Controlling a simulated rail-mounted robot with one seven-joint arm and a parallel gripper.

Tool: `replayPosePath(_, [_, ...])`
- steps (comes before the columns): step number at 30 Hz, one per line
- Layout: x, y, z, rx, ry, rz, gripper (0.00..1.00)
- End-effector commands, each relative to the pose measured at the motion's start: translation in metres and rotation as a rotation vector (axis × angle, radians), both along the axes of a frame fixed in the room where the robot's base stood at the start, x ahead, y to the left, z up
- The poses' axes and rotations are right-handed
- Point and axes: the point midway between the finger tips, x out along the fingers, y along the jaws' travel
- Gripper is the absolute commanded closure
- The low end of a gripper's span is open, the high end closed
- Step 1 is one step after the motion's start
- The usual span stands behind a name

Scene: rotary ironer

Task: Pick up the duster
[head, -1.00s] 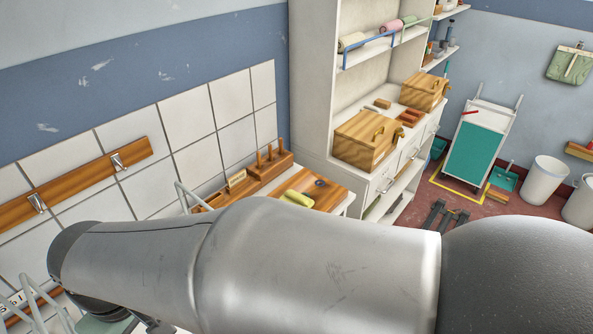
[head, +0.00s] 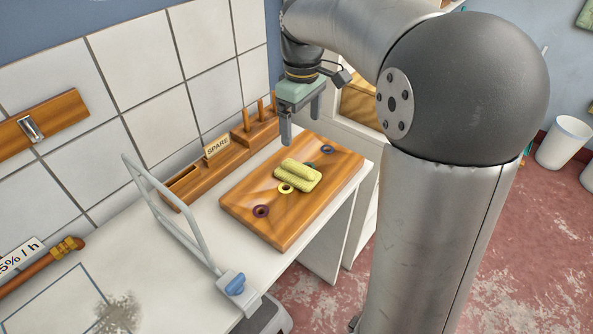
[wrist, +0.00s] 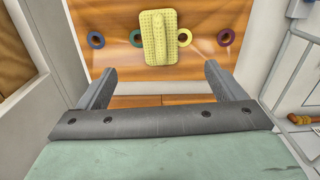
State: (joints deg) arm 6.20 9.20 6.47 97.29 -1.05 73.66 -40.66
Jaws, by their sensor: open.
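The duster, a yellow dimpled pad with a raised ridge along its top (head: 298,175), lies on a wooden board (head: 252,190) on the white worktop. It also shows in the wrist view (wrist: 157,38), upper middle, ahead of the fingertips. My gripper (head: 301,131) points down above the far part of the board, beyond the duster and apart from it. Its two fingers are spread with nothing between them; the wrist view shows them too (wrist: 160,70).
Coloured rings, such as the purple one (head: 261,211), sit on the board around the duster. A wooden rack marked SPARE (head: 200,176) stands along the tiled wall. A grey metal frame (head: 172,220) rises at the left. A dusty grey patch (head: 118,312) marks the worktop.

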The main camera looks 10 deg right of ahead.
Motion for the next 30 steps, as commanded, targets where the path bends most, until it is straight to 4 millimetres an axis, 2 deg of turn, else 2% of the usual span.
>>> replayPosePath(3, [-0.001,0.000,-0.027,0.000,0.005,-0.001,0.11])
replayPosePath(10, [-0.001,0.000,-0.074,0.000,0.004,-0.002,0.11])
replayPosePath(13, [-0.001,-0.001,-0.086,-0.001,0.002,-0.003,0.11])
replayPosePath(20, [-0.001,-0.001,-0.102,-0.001,0.001,-0.004,0.11])
replayPosePath(27, [-0.002,-0.004,-0.137,0.000,0.001,-0.004,0.11])
replayPosePath(30, [-0.002,-0.004,-0.145,0.000,0.000,-0.004,0.11])
